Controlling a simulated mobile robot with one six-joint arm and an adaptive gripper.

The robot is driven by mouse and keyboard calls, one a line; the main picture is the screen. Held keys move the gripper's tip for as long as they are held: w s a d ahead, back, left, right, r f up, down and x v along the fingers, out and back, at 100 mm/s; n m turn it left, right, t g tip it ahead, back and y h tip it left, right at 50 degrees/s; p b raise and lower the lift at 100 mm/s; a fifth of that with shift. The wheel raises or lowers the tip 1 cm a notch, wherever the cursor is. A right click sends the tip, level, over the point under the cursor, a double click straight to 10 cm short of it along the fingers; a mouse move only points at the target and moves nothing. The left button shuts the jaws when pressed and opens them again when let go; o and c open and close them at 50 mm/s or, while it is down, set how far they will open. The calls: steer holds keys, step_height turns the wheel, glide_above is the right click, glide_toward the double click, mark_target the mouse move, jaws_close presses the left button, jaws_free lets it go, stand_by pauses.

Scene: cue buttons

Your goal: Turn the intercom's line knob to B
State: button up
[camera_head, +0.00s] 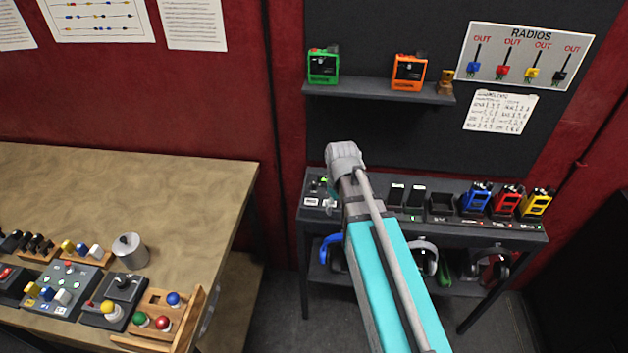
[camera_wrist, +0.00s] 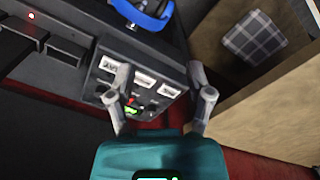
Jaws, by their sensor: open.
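A dark box with several white labels, likely the intercom (camera_head: 312,193), sits at the left end of the dark bench. It also shows in the wrist view (camera_wrist: 143,75), with small green and red parts near its lower edge. The knob is partly hidden by a finger, and I cannot read its setting or letters. My gripper (camera_wrist: 155,80) is open, with its two grey fingers spread over the box and nothing held between them. In the head view my arm covers the fingers and part of the box. I cannot tell whether a finger touches it.
Radios in blue (camera_head: 477,197), red (camera_head: 506,201) and yellow (camera_head: 537,205) stand at the bench's right. Green (camera_head: 323,66) and orange (camera_head: 409,70) boxes sit on the shelf above. A wooden table (camera_head: 120,190) with button panels is at left.

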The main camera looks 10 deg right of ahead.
mark_target(314, 183)
steer(key=w+a+r+n+p, duration=0.2)
steer(key=w+n, duration=0.3)
steer(key=w, duration=0.5)
steer(key=w+a+r+n+p, duration=0.2)
steer(key=w+n, duration=0.3)
steer(key=w, duration=0.5)
steer(key=shift+r+n, duration=0.35)
steer(key=shift+n, duration=0.05)
steer(key=shift+a+f, duration=0.1)
steer(key=shift+f, duration=0.1)
step_height(314, 183, down, 13)
steer(key=b, duration=1.3)
steer(key=shift+f+b, duration=0.2)
steer(key=shift+b, duration=0.1)
jaws_close()
